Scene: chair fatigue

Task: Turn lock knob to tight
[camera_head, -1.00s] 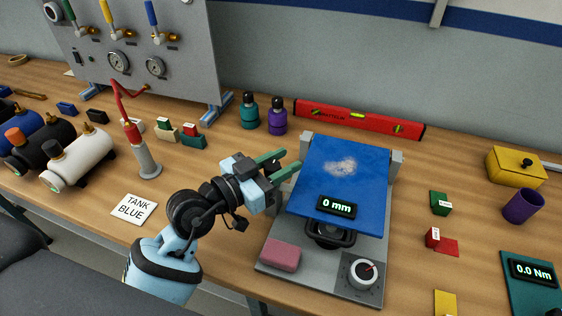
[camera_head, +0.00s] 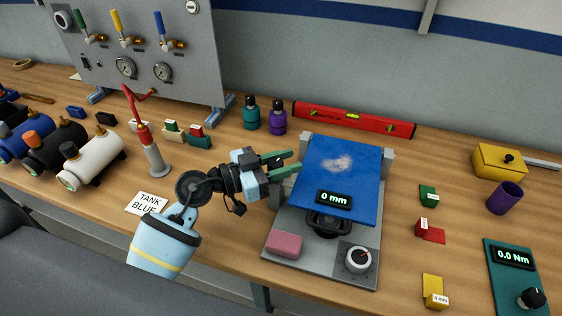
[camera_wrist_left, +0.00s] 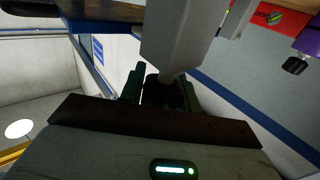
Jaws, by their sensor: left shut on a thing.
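The test fixture (camera_head: 318,267) has a blue tilted plate (camera_head: 350,165) with a 0 mm readout. My left gripper (camera_head: 291,163) has green fingers at the left side of this plate, by the fixture's left post. In the left wrist view its fingers (camera_wrist_left: 163,92) are shut around a dark knob (camera_wrist_left: 166,90), which sits at the end of a short shaft from a light grey post (camera_wrist_left: 185,35). This looks like the lock knob, mostly hidden by the fingers; its mark cannot be read. My right gripper is not in view.
A grey stand with a red lever (camera_head: 156,158) is to the left.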

